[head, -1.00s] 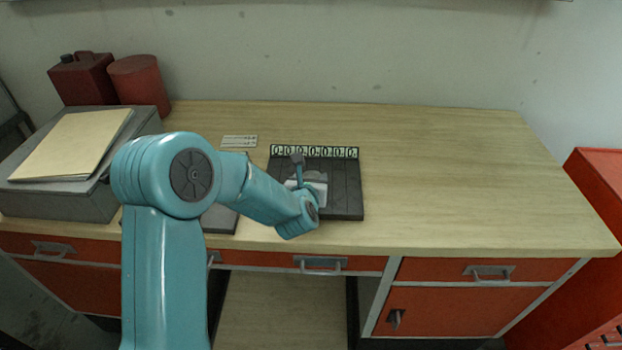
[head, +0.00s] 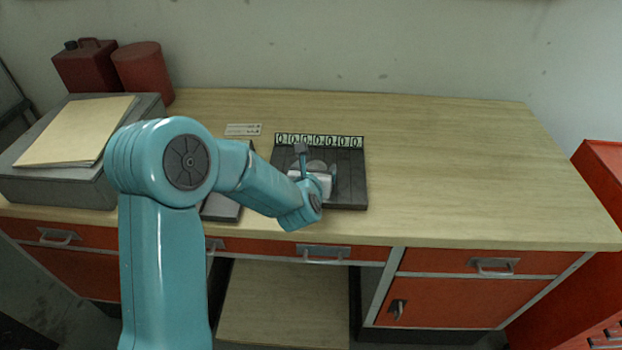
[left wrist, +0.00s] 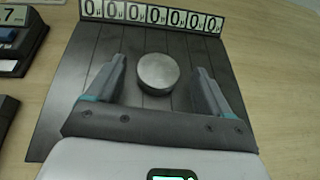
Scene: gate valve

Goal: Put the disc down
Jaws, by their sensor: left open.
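A grey metal disc (left wrist: 158,73) lies on a dark slatted board (left wrist: 75,100) with a row of "0" labels (left wrist: 150,12) along its far edge. My left gripper (left wrist: 163,78) is open over the board, with one finger on each side of the disc and a gap on both sides. In the head view the left gripper (head: 318,170) is over the board (head: 350,190), and its wrist partly covers the board. The disc shows only in part there, behind the gripper. My right gripper is not in view.
A grey box (head: 60,185) with a folder (head: 78,130) stands at the left of the desk, before a red can (head: 85,65) and a red cylinder (head: 143,72). The desk's right side (head: 460,170) is clear.

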